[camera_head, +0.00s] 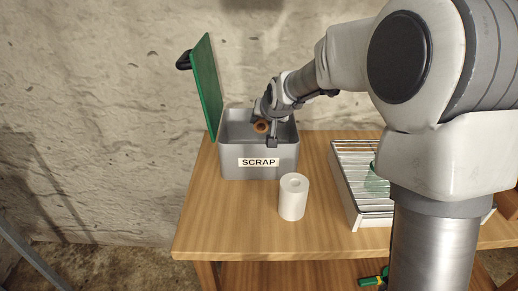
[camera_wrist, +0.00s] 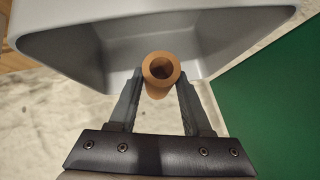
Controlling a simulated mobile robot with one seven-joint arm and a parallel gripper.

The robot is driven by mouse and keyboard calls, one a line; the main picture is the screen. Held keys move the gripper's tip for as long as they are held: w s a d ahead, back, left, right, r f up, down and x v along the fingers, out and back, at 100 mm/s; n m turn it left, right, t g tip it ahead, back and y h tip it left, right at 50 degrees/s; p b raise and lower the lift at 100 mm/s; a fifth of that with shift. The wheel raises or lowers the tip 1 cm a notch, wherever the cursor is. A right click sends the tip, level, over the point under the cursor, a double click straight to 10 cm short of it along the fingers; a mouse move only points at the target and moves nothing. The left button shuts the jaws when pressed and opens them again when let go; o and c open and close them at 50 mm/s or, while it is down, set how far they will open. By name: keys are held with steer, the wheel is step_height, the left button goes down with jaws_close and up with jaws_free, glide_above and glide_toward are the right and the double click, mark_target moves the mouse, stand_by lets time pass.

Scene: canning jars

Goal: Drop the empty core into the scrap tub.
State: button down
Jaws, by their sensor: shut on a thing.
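The empty core (camera_head: 261,126) is a small brown cardboard tube. My gripper (camera_head: 265,129) is shut on it and holds it at the opening of the scrap tub. In the wrist view the core (camera_wrist: 161,72) sits between the two fingertips of my gripper (camera_wrist: 160,88), its hollow end towards the camera. The scrap tub (camera_head: 230,166) is a grey box labelled SCRAP; its inner wall (camera_wrist: 95,50) fills the top of the wrist view. Its green lid (camera_head: 206,85) stands open on the left. I cannot tell how deep the core is in the tub.
A white paper roll (camera_head: 292,200) stands upright on the wooden table (camera_head: 232,225) in front of the tub. A wire rack (camera_head: 352,172) on a tray with a green glass thing lies to the right, partly hidden by my arm. A stone wall (camera_head: 110,110) is behind.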

steer(key=shift+c, duration=1.3)
jaws_free()
steer(key=shift+r, duration=0.1)
steer(key=p+v, duration=0.2)
steer(key=v, duration=1.5)
steer(key=shift+s+p, duration=0.2)
steer(key=shift+p, duration=0.2)
steer(key=s+d+f+g+h, duration=0.1)
steer(key=s+d, duration=0.2)
steer(key=s, duration=0.5)
steer(key=s+d+f+n+g, duration=0.1)
steer(key=s+d+f, duration=0.15)
steer(key=s, duration=0.55)
steer(key=s+d+g+h, duration=0.1)
steer(key=s+d, duration=0.3)
steer(key=s, duration=0.4)
step_height(320, 180, up, 13)
steer(key=p, duration=1.3)
steer(key=shift+s+p, duration=0.4)
steer(key=shift+s, duration=0.05)
